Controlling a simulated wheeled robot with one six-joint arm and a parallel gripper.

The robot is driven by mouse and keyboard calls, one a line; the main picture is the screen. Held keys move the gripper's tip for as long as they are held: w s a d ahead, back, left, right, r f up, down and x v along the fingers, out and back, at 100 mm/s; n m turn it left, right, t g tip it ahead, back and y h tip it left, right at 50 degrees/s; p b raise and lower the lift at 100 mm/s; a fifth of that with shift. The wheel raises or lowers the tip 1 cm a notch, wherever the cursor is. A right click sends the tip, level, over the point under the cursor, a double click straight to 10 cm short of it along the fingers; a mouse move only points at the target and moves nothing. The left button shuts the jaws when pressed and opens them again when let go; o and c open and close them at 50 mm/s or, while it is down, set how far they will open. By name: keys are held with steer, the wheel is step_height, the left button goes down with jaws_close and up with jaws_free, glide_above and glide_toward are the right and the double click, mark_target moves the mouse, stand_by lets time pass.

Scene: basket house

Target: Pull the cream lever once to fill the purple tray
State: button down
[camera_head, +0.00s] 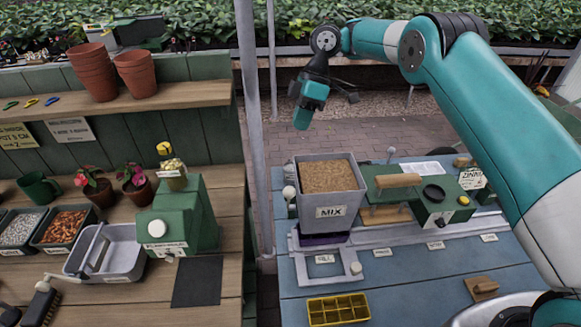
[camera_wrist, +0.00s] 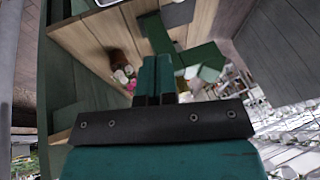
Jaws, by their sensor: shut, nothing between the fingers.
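A grey hopper labelled MIX (camera_head: 329,200), full of brown granular mix, stands on the blue bench. The purple tray (camera_head: 323,239) sits under it in a grey frame; only its front edge shows, so I cannot see its contents. A cream ball knob (camera_head: 289,192) shows at the hopper's left side, and another cream knob (camera_head: 356,268) is at the frame's front right; I cannot tell which one is the lever. My gripper (camera_head: 302,120) is raised above and behind the hopper, pointing down and apart from everything. In the wrist view its fingers (camera_wrist: 153,78) are together and empty.
A yellow compartment tray (camera_head: 338,309) lies at the bench front. A green machine with a wooden handle (camera_head: 398,180) stands right of the hopper. A grey post (camera_head: 254,130) rises between the benches. The left bench holds a green dispenser (camera_head: 190,215) and grey tray (camera_head: 106,252).

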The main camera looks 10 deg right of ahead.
steer(key=s+b+x, duration=0.2)
steer(key=b+x, duration=0.9)
steer(key=x, duration=0.2)
steer(key=shift+d, duration=0.35)
steer(key=shift+s, duration=0.15)
